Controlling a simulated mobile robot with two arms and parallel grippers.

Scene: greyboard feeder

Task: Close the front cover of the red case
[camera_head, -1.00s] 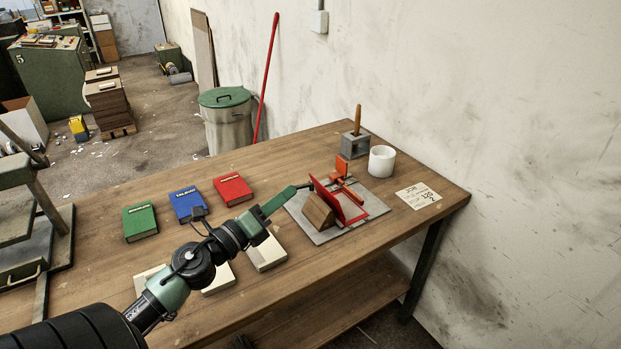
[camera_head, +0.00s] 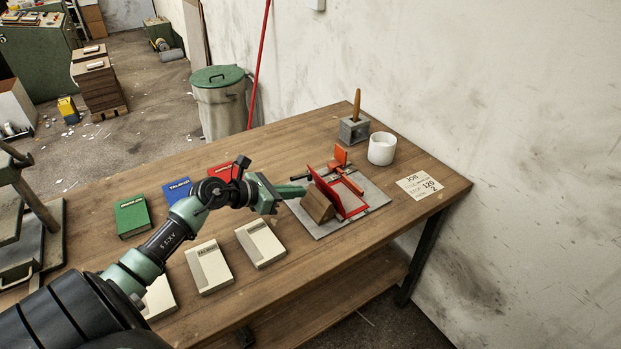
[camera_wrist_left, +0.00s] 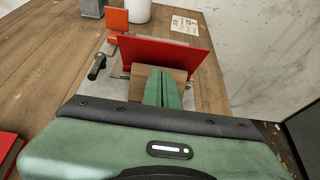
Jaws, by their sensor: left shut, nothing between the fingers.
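The red case (camera_head: 352,207) lies on a grey plate (camera_head: 375,190) near the right end of the workbench. Its front cover (camera_head: 325,187) stands up at a tilt, with a brown wooden wedge-shaped block (camera_head: 317,204) on its near left side. My left gripper (camera_head: 303,189) is shut and empty, just left of the cover and above the block. The left wrist view shows the closed fingers (camera_wrist_left: 164,88) in front of the red cover (camera_wrist_left: 165,55), over the block (camera_wrist_left: 183,76). Whether the fingertips touch either one I cannot tell. The right gripper does not show.
An orange clamp (camera_head: 341,156) stands behind the case. A white cup (camera_head: 382,148) and a grey holder with a wooden handle (camera_head: 354,131) stand beyond.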

